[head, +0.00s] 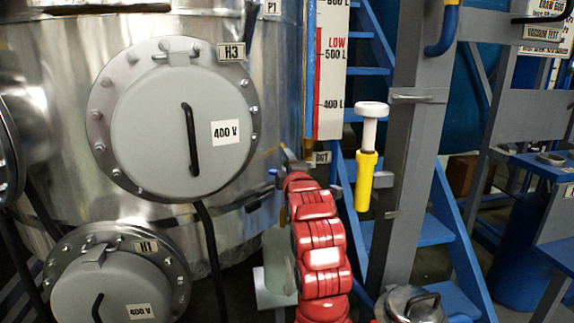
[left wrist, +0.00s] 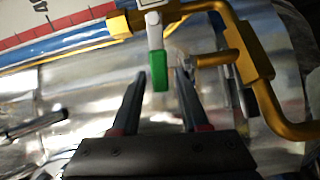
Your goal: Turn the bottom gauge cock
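The bottom gauge cock shows in the left wrist view as a white stem with a green handle (left wrist: 159,72), below a brass fitting (left wrist: 120,24) at the end of the gauge. My left gripper (left wrist: 160,78) is open, one dark finger on each side of the green handle's lower end. I cannot tell whether either finger touches it. In the head view my red left arm rises to the foot of the level gauge (head: 331,75), beside a partly covered "BOT" label (head: 321,157). The arm hides most of the gripper and the cock there. My right gripper is out of view.
The steel vessel (head: 235,185) with round grey hatch covers (head: 160,130) stands left of the gauge. A grey post (head: 400,130) and a yellow-bodied item with a white top (head: 366,180) are close on the right. Bent brass pipe (left wrist: 255,70) lies right of the fingers.

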